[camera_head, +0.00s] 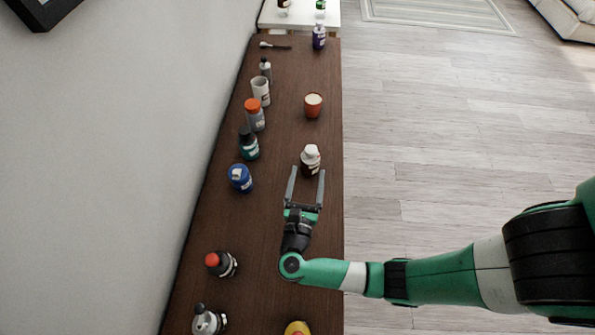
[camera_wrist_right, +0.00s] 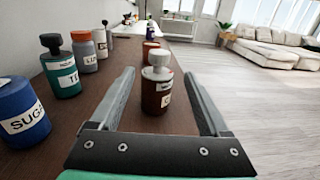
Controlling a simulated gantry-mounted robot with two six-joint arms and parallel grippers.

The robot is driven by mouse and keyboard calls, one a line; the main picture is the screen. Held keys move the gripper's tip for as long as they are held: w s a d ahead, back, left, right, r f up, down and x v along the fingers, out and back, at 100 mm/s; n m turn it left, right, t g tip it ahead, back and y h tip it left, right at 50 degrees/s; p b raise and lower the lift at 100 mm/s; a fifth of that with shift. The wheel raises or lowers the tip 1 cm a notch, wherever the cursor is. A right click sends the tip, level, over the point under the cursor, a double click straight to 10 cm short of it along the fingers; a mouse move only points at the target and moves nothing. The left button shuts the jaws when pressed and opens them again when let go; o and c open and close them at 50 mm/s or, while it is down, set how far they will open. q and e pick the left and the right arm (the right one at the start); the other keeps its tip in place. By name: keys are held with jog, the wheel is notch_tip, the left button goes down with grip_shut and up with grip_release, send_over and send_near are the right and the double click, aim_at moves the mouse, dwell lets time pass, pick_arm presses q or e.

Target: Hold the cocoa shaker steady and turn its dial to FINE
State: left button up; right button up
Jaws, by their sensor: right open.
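The cocoa shaker (camera_head: 310,160) looks like a dark brown bottle with a pale label and a white-grey top. It stands upright on the brown counter, near its right edge. In the right wrist view the shaker (camera_wrist_right: 157,90) stands ahead, between the lines of the two fingers. Only the start of its label shows, and the dial's setting is too small to read. My right gripper (camera_head: 306,172) is open and empty, its fingertips just short of or beside the shaker; I cannot tell whether they touch it. My left gripper is not in view.
A red-capped bottle (camera_head: 221,264) is nearer. The counter's right edge is close.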

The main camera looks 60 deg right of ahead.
jog(key=x, duration=1.1)
jog(key=shift+w+d+b, duration=0.2)
jog(key=shift+d+b, duration=0.05)
jog(key=shift+b, duration=0.1)
grip_shut()
dwell(1.1)
